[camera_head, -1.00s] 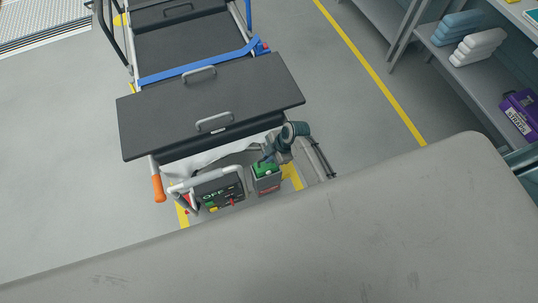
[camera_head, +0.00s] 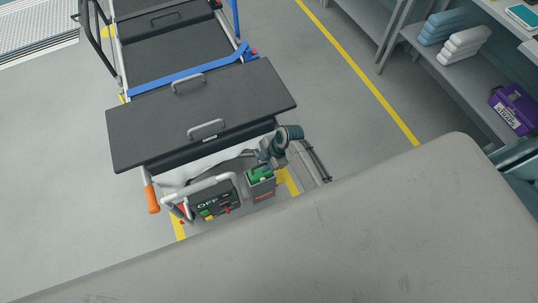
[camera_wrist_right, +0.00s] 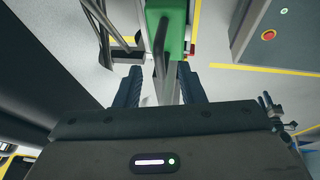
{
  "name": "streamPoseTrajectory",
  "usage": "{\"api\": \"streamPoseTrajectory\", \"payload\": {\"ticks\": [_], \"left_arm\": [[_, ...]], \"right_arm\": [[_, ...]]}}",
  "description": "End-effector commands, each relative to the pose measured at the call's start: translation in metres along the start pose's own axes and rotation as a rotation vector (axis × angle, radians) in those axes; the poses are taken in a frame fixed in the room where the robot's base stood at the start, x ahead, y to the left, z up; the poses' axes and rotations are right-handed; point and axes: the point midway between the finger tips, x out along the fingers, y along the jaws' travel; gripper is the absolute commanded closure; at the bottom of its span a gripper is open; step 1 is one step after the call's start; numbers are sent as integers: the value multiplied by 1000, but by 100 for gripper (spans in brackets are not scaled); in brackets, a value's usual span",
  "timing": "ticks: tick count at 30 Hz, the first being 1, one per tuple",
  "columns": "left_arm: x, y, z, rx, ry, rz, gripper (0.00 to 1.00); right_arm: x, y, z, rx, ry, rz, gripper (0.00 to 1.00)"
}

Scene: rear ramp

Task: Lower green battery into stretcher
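The green battery (camera_head: 261,173) is at the near end of the stretcher (camera_head: 200,112), right of the panel marked OFF (camera_head: 212,203). Its green top shows above a grey front with red lettering; I cannot tell how deep it sits. My right gripper (camera_head: 268,157) reaches down over it. In the right wrist view the battery (camera_wrist_right: 177,25) is just past the fingertips (camera_wrist_right: 159,72). Its dark handle (camera_wrist_right: 160,50) runs between the two fingers, which stand apart with visible gaps beside the handle. My left gripper is not in view.
An orange-gripped handle (camera_head: 152,199) and a pale tube frame stand left of the panel. Shelves with folded towels (camera_head: 463,45) and a purple box (camera_head: 514,108) are at the right. A broad grey surface (camera_head: 330,245) hides the lower head view. Floor left of the stretcher is clear.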

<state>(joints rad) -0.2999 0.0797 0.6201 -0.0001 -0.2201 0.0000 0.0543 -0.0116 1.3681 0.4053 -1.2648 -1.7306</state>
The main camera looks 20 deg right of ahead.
Motion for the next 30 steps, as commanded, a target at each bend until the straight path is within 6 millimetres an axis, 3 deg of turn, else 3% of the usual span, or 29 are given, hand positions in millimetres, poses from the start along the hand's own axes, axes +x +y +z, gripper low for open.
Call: {"api": "streamPoseTrajectory", "payload": {"ticks": [9, 15, 30], "left_arm": [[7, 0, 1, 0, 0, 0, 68], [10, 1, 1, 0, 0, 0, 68], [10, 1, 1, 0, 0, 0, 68]], "right_arm": [[-59, 1, 1, -3, -3, 5, 64], [-88, 1, 0, -2, -1, 4, 64], [-97, 0, -1, -1, 0, 2, 64]]}}
